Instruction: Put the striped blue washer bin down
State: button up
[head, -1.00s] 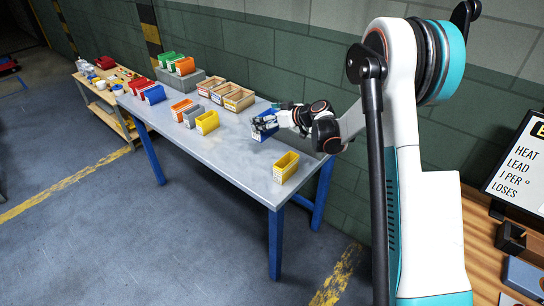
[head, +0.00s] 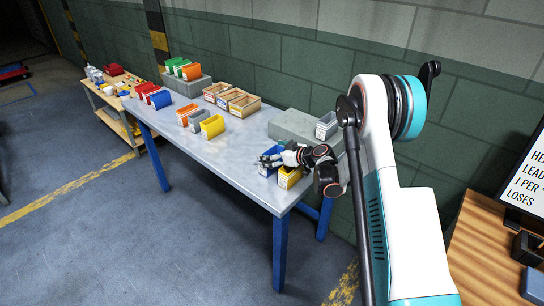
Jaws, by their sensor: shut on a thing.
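A blue bin (head: 267,162) is at the near right part of the metal table (head: 225,165). My gripper (head: 279,157) is shut on it, reaching in from the right and covering part of it. Stripes on the bin are too small to make out. Whether its base touches the tabletop or hangs just above it, I cannot tell. A yellow bin (head: 290,181) is close beside it on the right, partly hidden by my gripper and wrist.
A grey bin (head: 326,125) sits on a grey block (head: 292,125) behind my arm. Orange, grey and yellow (head: 212,126) bins stand mid-table, with wooden boxes (head: 244,106) behind. Another blue bin (head: 161,99) is farther left. Tabletop left of my gripper is clear.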

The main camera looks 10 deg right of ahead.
jog(key=shift+f, duration=0.2)
jog(key=o, duration=1.2)
jog(key=shift+s+d+r, duration=0.2)
jog(key=shift+s+r, duration=0.05)
jog(key=p+v, duration=0.2)
jog(key=v, duration=0.9)
jog(key=shift+s, duration=0.2)
